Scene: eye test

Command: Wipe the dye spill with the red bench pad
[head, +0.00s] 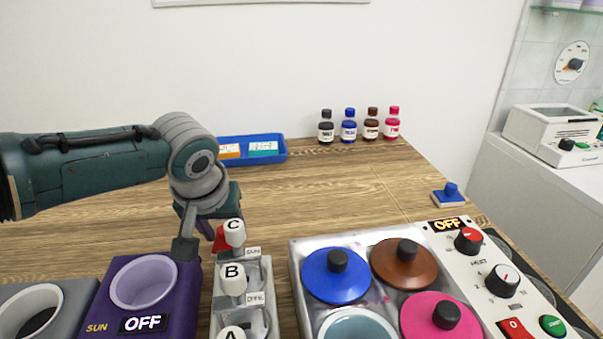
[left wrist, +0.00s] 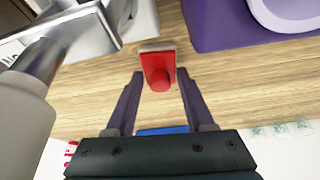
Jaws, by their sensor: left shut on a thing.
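The red bench pad (left wrist: 158,66) shows in the left wrist view between the fingertips, with a rounded red grip and a pale strip along its far edge. My left gripper (left wrist: 159,74) is shut on it. In the head view my left gripper (head: 200,236) is low over the table, and part of the red pad (head: 219,242) shows beside it, partly hidden by the white knob marked C. I cannot tell whether the pad touches the table. I see no dye spill in either view. My right gripper is not in view.
A purple unit (head: 185,300) and a rack with lettered knobs (head: 257,285) stand close to the gripper. A metal station (head: 298,262) with coloured lids is right. A blue tray (head: 280,158), several bottles (head: 349,130) and a blue pad (head: 449,198) stand farther away. The middle table is clear.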

